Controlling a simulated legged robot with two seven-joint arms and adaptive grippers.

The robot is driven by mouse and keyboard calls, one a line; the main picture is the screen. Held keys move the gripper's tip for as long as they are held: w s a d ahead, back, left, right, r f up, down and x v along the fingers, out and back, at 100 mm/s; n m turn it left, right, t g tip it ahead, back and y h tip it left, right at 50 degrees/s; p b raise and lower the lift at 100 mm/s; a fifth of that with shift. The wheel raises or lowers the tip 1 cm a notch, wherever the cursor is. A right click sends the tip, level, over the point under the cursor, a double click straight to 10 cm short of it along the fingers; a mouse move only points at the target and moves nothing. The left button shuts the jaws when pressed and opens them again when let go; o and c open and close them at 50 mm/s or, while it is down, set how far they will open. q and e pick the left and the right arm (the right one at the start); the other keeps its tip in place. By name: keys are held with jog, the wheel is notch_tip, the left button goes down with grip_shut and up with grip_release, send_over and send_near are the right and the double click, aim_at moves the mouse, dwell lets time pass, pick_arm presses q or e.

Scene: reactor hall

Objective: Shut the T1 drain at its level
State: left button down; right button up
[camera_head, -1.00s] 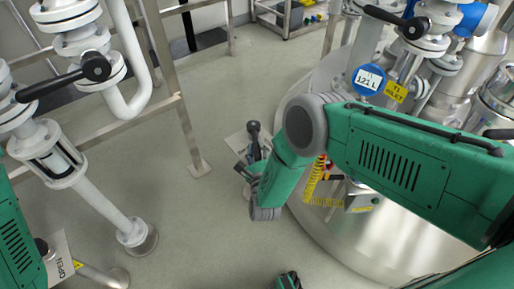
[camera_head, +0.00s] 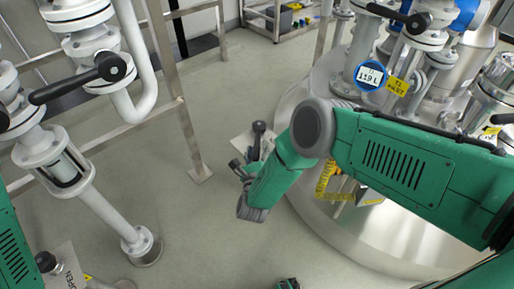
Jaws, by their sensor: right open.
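The T1 tank (camera_head: 320,205) is the large steel vessel at right. Its round blue gauge (camera_head: 370,76) reads 119 L, beside a yellow T1 inlet tag (camera_head: 397,86). A black knob (camera_head: 259,127) on a stem stands by a pale plate (camera_head: 240,143) left of the tank; I cannot tell whether it is the drain handle. My right gripper (camera_head: 240,168) is open, just below and left of this knob, partly hidden by my green wrist. I cannot tell whether it touches the knob.
White pipework with a black lever (camera_head: 80,80) stands at left, beside a steel frame (camera_head: 185,120). A plate marked OPEN (camera_head: 72,278) is at bottom left. The grey floor (camera_head: 205,220) between is clear.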

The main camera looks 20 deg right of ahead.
jog(key=shift+a+r, duration=0.2)
jog(key=shift+a, duration=0.05)
jog(key=shift+s, duration=0.2)
jog(key=v, duration=1.1)
jog(key=shift+s+a, duration=0.15)
jog(key=shift+s, duration=0.1)
jog(key=shift+a+f, duration=0.1)
dwell(6.1)
